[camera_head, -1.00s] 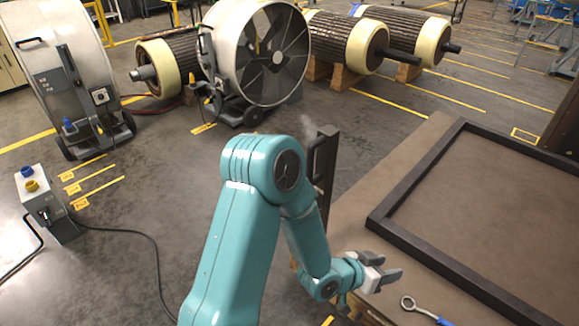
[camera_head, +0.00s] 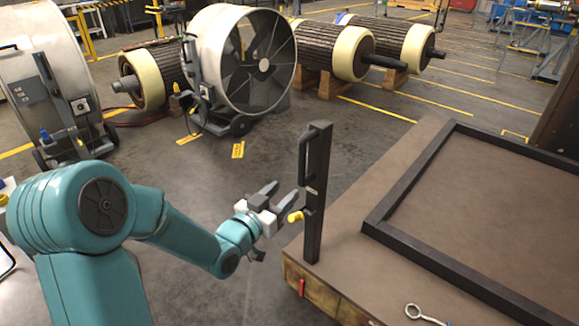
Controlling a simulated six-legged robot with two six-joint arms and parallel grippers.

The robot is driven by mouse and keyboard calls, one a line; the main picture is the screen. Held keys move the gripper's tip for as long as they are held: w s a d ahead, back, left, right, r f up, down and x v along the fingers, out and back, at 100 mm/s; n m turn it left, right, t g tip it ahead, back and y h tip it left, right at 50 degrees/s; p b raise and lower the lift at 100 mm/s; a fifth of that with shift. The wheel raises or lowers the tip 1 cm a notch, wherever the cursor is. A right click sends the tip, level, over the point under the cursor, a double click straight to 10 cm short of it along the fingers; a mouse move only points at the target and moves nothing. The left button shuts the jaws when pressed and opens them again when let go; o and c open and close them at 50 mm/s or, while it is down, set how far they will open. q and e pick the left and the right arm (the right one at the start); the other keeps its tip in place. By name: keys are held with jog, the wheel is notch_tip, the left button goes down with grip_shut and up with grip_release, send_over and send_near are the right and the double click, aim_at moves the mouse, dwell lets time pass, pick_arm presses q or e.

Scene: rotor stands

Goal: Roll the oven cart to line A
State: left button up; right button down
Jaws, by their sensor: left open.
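A low cart with a brown top (camera_head: 345,270) and wooden side stands at the right; I take it for the oven cart, though no marking confirms this. My left gripper (camera_head: 285,193) is open and empty, just left of the post and beside the yellow knob, apparently apart from both. My right gripper is not in view.
A black frame (camera_head: 385,237) and a ring-ended bolt (camera_head: 425,315) lie on the brown top. A large wheeled fan (camera_head: 262,68) stands behind, with a white drum unit (camera_head: 45,85) at left. Grey floor (camera_head: 240,170) between is clear.

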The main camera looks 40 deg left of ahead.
aim_at(301, 162)
pick_arm(q)
jog(key=shift+y, duration=0.6)
jog(key=w+a, duration=0.1)
jog(key=w, duration=0.4)
jog(key=w+a, duration=0.2)
jog(key=w, duration=0.3)
jog(key=w+a, duration=0.1)
jog(key=w, duration=0.4)
jog(key=shift+a+f+b, duration=0.25)
jog(key=shift+f+b, duration=0.05)
grip_shut()
